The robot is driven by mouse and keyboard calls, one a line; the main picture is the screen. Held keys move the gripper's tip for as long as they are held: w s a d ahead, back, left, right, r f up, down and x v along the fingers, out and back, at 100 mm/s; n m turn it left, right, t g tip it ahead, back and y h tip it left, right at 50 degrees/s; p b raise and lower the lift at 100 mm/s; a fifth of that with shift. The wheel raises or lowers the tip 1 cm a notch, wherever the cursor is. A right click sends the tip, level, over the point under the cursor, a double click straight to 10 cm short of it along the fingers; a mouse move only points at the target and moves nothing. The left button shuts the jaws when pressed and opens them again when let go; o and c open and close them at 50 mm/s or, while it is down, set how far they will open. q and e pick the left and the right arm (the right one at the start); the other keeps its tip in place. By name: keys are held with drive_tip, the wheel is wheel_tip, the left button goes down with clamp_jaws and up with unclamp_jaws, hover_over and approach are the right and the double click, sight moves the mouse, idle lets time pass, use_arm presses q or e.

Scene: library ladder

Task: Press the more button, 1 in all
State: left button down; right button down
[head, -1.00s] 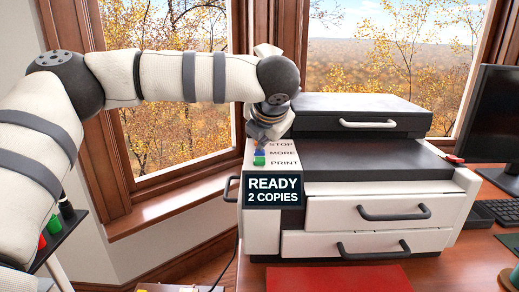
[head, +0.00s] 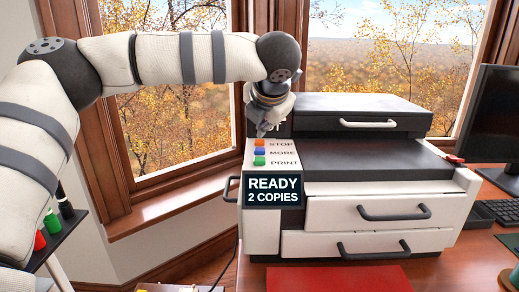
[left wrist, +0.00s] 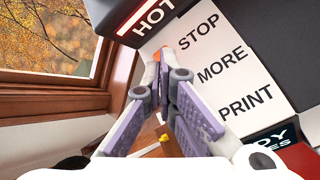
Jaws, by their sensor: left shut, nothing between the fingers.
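The printer's white control panel (head: 251,172) carries a blue button (head: 260,153) labelled MORE. An orange STOP button (head: 259,143) is above it and a green PRINT button (head: 259,161) below it. The display (head: 273,190) reads "READY 2 COPIES". My left gripper (head: 263,132) is shut and empty, above and behind the STOP button, apart from the blue button. In the left wrist view, the shut fingers (left wrist: 165,75) cover the blue and green buttons; a bit of orange shows beyond the tips. The MORE label (left wrist: 222,64) is to their right. My right gripper is not in view.
The printer (head: 375,215) has a dark lid with a handle and two drawers with dark handles. A "HOT" sign (left wrist: 150,15) is close beyond the fingers. A monitor (head: 492,120) and keyboard stand right. A red mat (head: 335,278) lies in front.

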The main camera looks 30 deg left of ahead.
sight(263, 149)
use_arm(q)
drive_tip(key=shift+r, duration=1.85)
